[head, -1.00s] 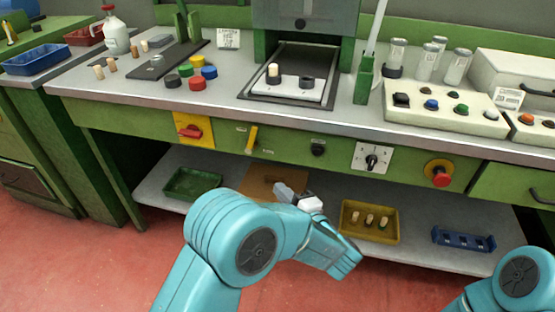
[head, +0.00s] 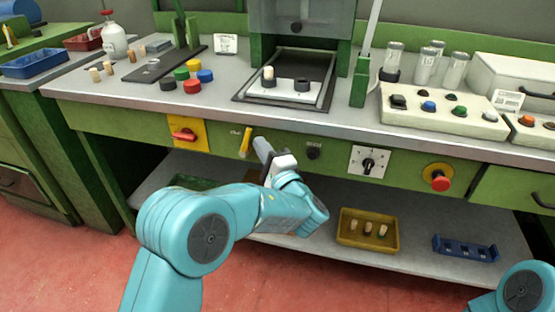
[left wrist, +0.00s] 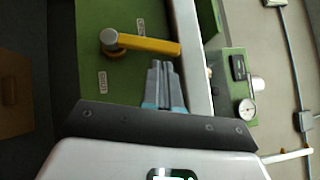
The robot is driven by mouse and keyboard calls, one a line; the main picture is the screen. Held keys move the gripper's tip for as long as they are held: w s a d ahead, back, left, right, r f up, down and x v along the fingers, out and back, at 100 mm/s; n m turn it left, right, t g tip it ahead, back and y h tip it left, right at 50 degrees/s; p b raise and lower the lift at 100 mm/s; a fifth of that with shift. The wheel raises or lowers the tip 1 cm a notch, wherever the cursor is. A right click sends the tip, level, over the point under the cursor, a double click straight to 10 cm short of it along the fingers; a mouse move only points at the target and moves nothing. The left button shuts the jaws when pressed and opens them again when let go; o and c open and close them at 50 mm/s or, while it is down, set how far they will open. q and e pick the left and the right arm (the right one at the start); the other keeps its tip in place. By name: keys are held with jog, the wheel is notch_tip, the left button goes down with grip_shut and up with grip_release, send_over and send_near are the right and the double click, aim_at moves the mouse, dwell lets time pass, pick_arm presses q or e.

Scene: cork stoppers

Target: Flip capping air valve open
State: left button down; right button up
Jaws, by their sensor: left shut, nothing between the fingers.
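The valve is a yellow lever (head: 246,142) on the green front panel under the counter edge; in the head view it stands roughly vertical, tilted slightly. In the left wrist view the lever (left wrist: 152,46) runs sideways from a round grey-capped pivot, with a small pale label on either side, too small to read. My left gripper (head: 262,146) is shut and empty, just right of the lever in the head view. In the left wrist view its closed fingertips (left wrist: 160,65) point at the lever's free end, with a small apparent gap. Contact cannot be told. My right gripper is out of view.
A yellow plate with a red switch (head: 184,134) is left of the lever. A black knob (head: 313,150), a dial (head: 368,162) and a red stop button (head: 438,178) are to the right. The counter edge overhangs above; a lower shelf holds a yellow tray (head: 350,239).

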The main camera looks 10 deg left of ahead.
aim_at(248, 136)
pick_arm(q)
jog(key=shift+a+r, duration=0.15)
jog(key=shift+a, duration=0.35)
jog(key=a+r+n+g+h+b, duration=0.1)
jog(key=n+b, duration=0.1)
jog(key=shift+a+g+b, duration=0.2)
jog(key=shift+g+b, duration=0.1)
jog(key=shift+b, duration=0.1)
jog(key=shift+a+r+n, duration=0.15)
jog(key=shift+n, duration=0.25)
